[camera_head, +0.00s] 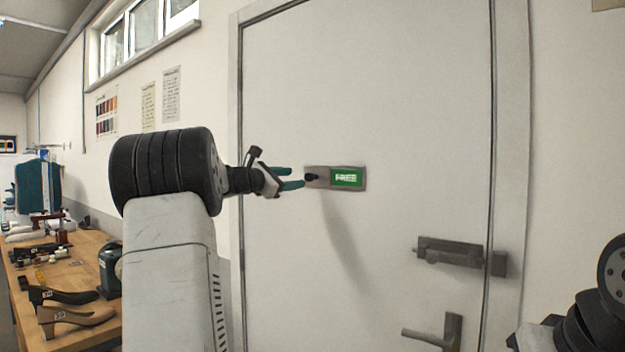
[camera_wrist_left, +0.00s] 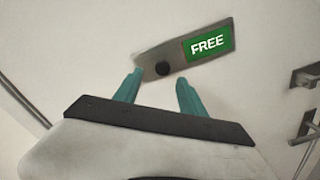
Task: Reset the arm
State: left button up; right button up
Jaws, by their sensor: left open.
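My left gripper (camera_head: 292,178) is in front of a white door (camera_head: 400,90), with its teal fingers pointing at an indicator plate (camera_head: 318,184). The plate has a small black knob (camera_head: 311,177) and a green "FREE" sign (camera_head: 347,178). In the left wrist view the two fingers (camera_wrist_left: 158,88) are apart with nothing between them. There the black knob (camera_wrist_left: 162,68) lies just beyond the fingertips, and the green sign (camera_wrist_left: 208,44) is to its upper right. I cannot tell whether a finger touches the plate. My right gripper is not seen; only dark arm parts show at the lower right.
A sliding bolt (camera_head: 448,254) and a lever handle (camera_head: 432,335) are on the door's lower right. A wooden table (camera_head: 95,246) with shoes (camera_head: 75,318) and several small items stands at the left. Wall and door frame flank the door.

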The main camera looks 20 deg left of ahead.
pick_arm(q)
jog(key=s+d+f+m+g, duration=0.35)
jog(key=s+d+m, duration=0.25)
jog(key=s+d, duration=0.3)
jog(key=s+d+f+m+g, duration=0.3)
jog(key=s+d+f+m, duration=0.2)
jog(key=s+d, duration=0.35)
jog(key=s+d+f+m+g+y, duration=0.1)
jog(key=s+f+m+g+y, duration=0.1)
jog(key=s+f+m, duration=0.5)
jog(key=s+d+f+m+g+y, duration=0.1)
jog(key=s+f+m, duration=0.6)
jog(key=s, duration=0.9)
notch_tip(320, 180, down, 2)
jog(key=shift+f+g+y, duration=0.1)
jog(key=shift+g+y, duration=0.35)
jog(key=shift+y, duration=0.45)
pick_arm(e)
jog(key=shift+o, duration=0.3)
